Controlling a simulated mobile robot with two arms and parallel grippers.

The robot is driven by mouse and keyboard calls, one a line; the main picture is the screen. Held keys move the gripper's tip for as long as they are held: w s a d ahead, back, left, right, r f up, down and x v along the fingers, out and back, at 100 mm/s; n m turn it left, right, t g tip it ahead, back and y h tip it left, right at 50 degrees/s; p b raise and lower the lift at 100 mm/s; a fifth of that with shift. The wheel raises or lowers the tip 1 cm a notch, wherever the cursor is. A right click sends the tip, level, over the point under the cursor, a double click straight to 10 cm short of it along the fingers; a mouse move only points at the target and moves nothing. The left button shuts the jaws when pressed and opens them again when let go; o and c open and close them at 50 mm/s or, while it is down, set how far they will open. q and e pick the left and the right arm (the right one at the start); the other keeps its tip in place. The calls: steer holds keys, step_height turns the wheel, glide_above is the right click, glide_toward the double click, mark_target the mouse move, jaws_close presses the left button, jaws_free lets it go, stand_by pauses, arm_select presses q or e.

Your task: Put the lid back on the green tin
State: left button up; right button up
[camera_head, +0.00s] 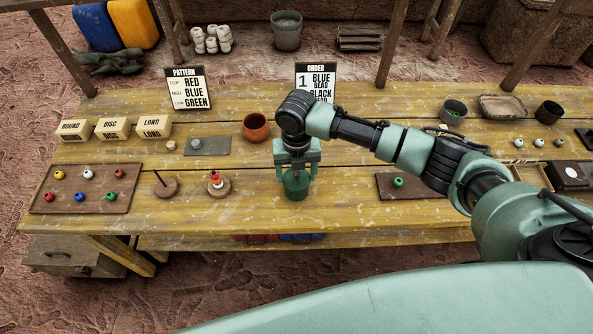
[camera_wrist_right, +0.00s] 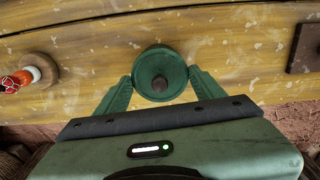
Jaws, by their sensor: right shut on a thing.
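The green tin (camera_head: 295,187) stands near the front edge of the wooden table, in the middle of the head view. My right gripper (camera_head: 296,172) points down over it, with one finger on each side. In the right wrist view a round green lid (camera_wrist_right: 160,60) with a dark knob sits between the fingertips (camera_wrist_right: 160,78), and the fingers are shut on it. It lies in line with the tin's top. I cannot tell whether it rests on the tin or is held just above, as the gripper hides the join. My left gripper is not in view.
A reddish-brown pot (camera_head: 256,128) stands behind the tin. A peg base with stacked beads (camera_head: 219,185) and an empty peg (camera_head: 166,185) stand to the left. A dark mat (camera_head: 415,187) with a green bead lies to the right. The bead tray (camera_head: 60,203) is far left.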

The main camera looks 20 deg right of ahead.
stand_by(0.8)
steer(key=shift+f+p, duration=0.15)
steer(key=shift+p, duration=0.7)
stand_by(1.5)
stand_by(0.4)
steer(key=o, duration=1.5)
steer(key=shift+r+p, duration=3.35)
steer(key=shift+r, duration=0.15)
steer(key=shift+c, duration=0.3)
